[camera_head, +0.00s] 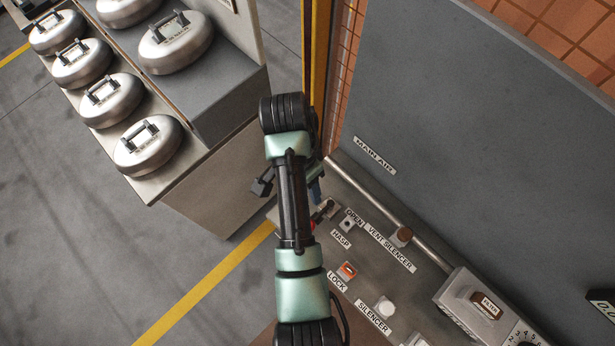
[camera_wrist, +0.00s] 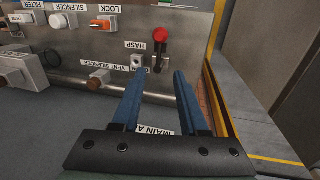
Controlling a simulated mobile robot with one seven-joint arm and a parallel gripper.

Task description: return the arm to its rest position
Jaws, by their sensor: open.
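My gripper (camera_wrist: 160,75) is open, its two blue fingers apart with nothing between them. In the wrist view the fingers reach toward the panel near the small hasp fitting (camera_wrist: 138,62) and a red-knobbed lever (camera_wrist: 161,36). In the head view my arm comes up from the bottom and bends over the panel's left edge. Most of the gripper is hidden behind the arm there; only a bit of blue finger (camera_head: 316,190) shows.
The panel bears a brown vent silencer knob (camera_head: 404,235), an orange lock piece (camera_head: 347,270), a white silencer knob (camera_head: 384,307) and a filter box (camera_head: 478,308). A grey board (camera_head: 450,130) rises behind. A bench (camera_head: 225,190) with several lidded metal pots stands left. Open floor (camera_head: 90,260) lies lower left.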

